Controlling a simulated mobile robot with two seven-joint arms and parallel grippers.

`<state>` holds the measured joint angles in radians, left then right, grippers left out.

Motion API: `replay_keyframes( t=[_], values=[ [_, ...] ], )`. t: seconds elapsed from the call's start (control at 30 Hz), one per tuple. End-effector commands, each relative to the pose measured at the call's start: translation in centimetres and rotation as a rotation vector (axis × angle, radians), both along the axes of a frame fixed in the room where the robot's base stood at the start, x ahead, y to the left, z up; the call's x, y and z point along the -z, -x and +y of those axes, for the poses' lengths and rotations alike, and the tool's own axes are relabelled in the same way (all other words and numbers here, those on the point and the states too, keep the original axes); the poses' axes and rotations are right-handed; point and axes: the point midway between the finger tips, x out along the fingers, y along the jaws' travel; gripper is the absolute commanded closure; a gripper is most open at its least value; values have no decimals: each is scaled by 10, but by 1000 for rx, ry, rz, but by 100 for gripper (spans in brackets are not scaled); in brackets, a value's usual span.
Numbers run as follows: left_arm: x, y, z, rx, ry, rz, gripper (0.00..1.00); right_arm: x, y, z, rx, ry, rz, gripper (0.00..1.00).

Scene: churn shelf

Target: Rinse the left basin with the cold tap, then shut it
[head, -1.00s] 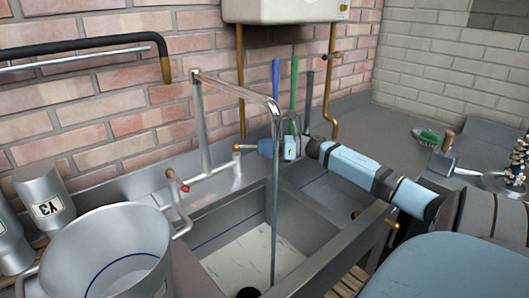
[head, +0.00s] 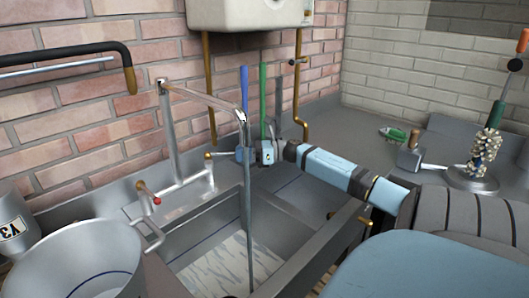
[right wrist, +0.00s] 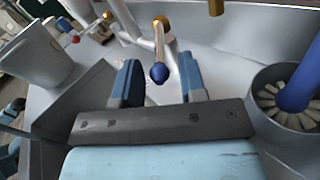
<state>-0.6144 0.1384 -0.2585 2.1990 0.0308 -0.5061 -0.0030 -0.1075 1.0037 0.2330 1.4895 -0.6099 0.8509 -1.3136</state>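My right gripper (head: 243,155) is at the cold tap on the back ledge. In the right wrist view its fingers (right wrist: 160,82) are open, one on each side of the tap's blue knob (right wrist: 159,73), with gaps visible. The cold tap's brass end (head: 208,156) shows beside the gripper in the head view; its blue knob is hidden there. A grey stream of water (head: 249,230) falls from the spout (head: 205,97) into the left basin (head: 190,250). The basin floor looks pale and streaked. The red-knobbed tap (head: 156,200) is further left. My left gripper is out of view.
A large metal pot (head: 75,255) stands left of the basin. Blue (head: 244,92) and green (head: 264,95) brush handles rise close behind my gripper. A scraper (head: 410,155), a green brush (head: 393,133) and a stand (head: 473,178) are on the right counter.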

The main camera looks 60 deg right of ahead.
Motion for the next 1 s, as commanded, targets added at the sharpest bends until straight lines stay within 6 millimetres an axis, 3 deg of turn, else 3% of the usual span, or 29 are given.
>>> replay_keyframes(
  t=[0.3, 0.5, 1.0],
  values=[
    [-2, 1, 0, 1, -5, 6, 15, 0, 58, -45, 3, 1, 3, 62],
    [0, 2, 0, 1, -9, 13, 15, 0, 84, -65, 1, 0, 0, 62],
    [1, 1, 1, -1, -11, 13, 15, 0, 95, -73, 0, 1, -1, 62]
  ],
)
